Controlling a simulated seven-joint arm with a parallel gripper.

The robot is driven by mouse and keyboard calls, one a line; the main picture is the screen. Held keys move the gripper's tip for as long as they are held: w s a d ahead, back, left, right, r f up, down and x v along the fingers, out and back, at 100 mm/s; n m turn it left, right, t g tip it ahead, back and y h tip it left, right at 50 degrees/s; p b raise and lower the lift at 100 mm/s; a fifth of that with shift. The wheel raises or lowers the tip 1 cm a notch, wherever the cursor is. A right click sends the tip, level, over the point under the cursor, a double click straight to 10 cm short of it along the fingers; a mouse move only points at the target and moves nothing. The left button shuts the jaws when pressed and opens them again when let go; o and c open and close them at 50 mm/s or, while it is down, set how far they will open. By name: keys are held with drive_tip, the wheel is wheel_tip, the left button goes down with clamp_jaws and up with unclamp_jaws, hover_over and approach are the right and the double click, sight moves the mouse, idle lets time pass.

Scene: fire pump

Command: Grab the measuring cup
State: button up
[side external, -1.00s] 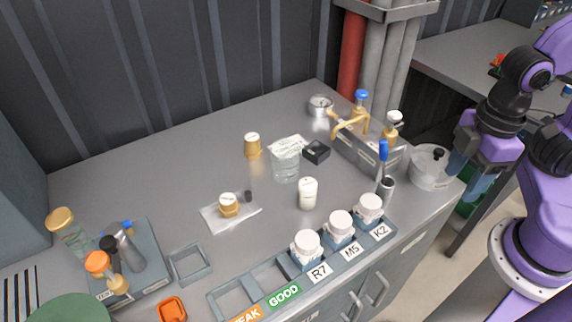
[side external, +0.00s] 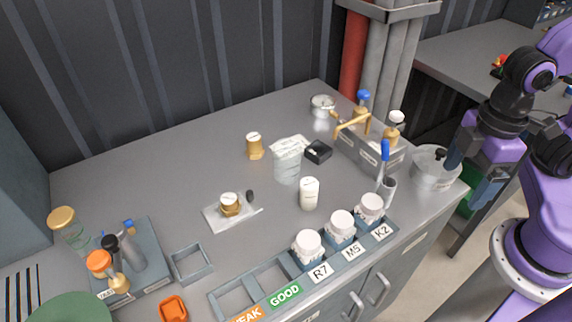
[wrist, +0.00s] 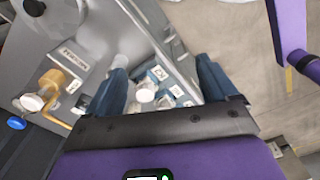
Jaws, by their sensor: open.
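My gripper (side external: 470,172) is open and empty off the right end of the bench, beside the clear lidded pot (side external: 432,172) and well apart from the vessel. In the wrist view my gripper (wrist: 160,65) has its two blue fingers spread, with nothing between them. I cannot make out the vessel in that view.
White-capped jars (side external: 341,225) stand in a labelled rack along the front edge. A grey caddy (side external: 372,155) with bottles and a cup with a blue-handled tool (side external: 387,188) stand between my gripper and the vessel. A white bottle (side external: 309,194) and black box (side external: 318,151) are near the vessel.

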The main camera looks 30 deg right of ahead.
drive_tip(key=w+a+n+t+h, duration=0.1)
drive_tip(key=w+a+n+h, duration=0.2)
drive_tip(key=w+a, duration=0.45)
drive_tip(key=n+t+h, duration=0.7)
drive_tip(key=n+h, duration=0.1)
drive_tip(key=n, duration=0.2)
approach(281, 163)
drive_tip(key=x, duration=0.9)
drive_tip(key=shift+x, duration=2.7)
drive_tip(key=shift+s+f, duration=0.1)
drive_tip(key=shift+s, duration=0.05)
drive_tip(key=c, duration=0.7)
